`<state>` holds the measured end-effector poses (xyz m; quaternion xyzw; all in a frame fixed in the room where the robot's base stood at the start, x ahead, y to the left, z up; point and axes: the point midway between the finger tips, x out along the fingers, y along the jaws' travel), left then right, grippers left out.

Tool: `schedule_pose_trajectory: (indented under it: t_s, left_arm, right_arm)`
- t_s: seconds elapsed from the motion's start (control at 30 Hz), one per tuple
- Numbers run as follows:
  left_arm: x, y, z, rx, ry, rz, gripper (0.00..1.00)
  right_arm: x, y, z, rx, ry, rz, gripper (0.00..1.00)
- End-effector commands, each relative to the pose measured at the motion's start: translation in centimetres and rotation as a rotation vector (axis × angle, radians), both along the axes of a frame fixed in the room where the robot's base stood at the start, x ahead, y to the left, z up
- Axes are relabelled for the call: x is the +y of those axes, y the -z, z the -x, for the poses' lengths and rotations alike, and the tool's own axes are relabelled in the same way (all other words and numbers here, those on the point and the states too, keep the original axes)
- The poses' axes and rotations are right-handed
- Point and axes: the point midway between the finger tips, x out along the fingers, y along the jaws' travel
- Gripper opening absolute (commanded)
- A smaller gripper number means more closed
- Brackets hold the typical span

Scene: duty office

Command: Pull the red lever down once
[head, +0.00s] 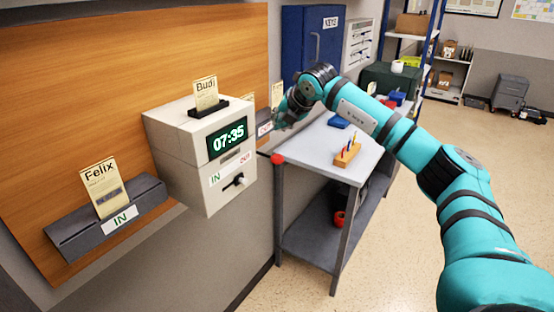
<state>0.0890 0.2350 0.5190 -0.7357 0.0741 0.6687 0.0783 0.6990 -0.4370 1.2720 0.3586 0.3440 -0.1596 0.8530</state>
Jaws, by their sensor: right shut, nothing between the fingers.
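The red lever shows as a red round knob (277,159) on a short dark stem, sticking out from the right side of the beige time clock (165,135) on the wall. The clock's display reads 07:35. My right gripper (279,122) is shut and empty, above and beyond the knob in the picture and apart from it. It is near the OUT card rack (263,129) and partly hides it. My left gripper is not in view.
A card marked Budi (206,93) stands in the clock's top. The IN rack (85,228) holds a card marked Felix (103,189). A grey table (318,148) with a wooden pen block (347,154) stands right of the clock.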

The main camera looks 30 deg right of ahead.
Motion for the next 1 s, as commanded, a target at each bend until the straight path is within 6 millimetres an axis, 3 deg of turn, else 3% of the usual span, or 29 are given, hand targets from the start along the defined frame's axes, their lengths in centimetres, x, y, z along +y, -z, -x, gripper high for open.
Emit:
schedule_pose_trajectory:
  t_s: [0.1, 0.4, 1.0]
  left_arm:
    - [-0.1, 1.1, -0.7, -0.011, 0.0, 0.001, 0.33]
    - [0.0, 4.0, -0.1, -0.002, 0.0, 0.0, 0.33]
    - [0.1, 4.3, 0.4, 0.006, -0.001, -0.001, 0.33]
  right_arm:
    - [0.0, 2.1, 0.0, 0.001, -0.001, 0.001, 0.0]
    - [0.1, 6.2, 0.0, 0.0, -0.001, -0.001, 0.0]
    - [0.1, 6.6, 0.0, 0.0, -0.002, 0.0, 0.0]
